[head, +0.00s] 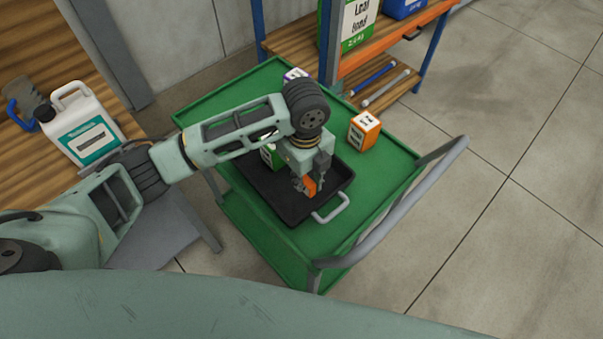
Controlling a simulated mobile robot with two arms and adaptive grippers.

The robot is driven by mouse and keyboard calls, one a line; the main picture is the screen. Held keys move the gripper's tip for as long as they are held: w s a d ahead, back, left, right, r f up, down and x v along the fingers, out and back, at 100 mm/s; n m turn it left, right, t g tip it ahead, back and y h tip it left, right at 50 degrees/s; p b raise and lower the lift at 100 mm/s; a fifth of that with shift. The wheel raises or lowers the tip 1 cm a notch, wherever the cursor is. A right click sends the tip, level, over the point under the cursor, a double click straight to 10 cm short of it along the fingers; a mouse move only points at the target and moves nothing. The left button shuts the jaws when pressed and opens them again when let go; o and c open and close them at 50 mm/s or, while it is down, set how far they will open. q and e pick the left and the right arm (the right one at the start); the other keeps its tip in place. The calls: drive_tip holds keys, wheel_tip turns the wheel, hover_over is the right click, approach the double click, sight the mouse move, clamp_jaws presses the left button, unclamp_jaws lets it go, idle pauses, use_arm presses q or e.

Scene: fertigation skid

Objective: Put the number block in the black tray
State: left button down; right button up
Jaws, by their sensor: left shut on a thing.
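My left gripper (306,178) reaches in from the left and points down over the black tray (258,193) on the green cart. It is shut on a small orange block (310,186), mostly hidden by the fingers. The block is over or in the tray near its handle end; I cannot tell if it touches the floor. An orange and white block (364,131) with dark marks stands on the cart, right of the tray. My right gripper is not in view.
A purple and white block (295,75) stands at the cart's (398,167) far side. The cart has a grey push handle (408,195). A white jug (82,128) stands on a wooden table at left. A shelf (375,67) with rods and containers stands behind.

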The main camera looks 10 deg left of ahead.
use_arm(q)
drive_tip(key=w+f, duration=0.1)
drive_tip(key=w, duration=0.2)
drive_tip(key=w+a+f, duration=0.1)
drive_tip(key=shift+w+a+f, duration=0.1)
drive_tip(key=shift+w+f, duration=0.1)
drive_tip(key=shift+f, duration=0.15)
drive_tip(key=shift+f+p, duration=0.6)
drive_tip(key=shift+f, duration=1.4)
drive_tip(key=shift+f, duration=0.1)
drive_tip(key=c, duration=1.7)
unclamp_jaws()
drive_tip(key=shift+o, duration=0.2)
wheel_tip(320, 180, up, 12)
drive_tip(key=b, duration=0.1)
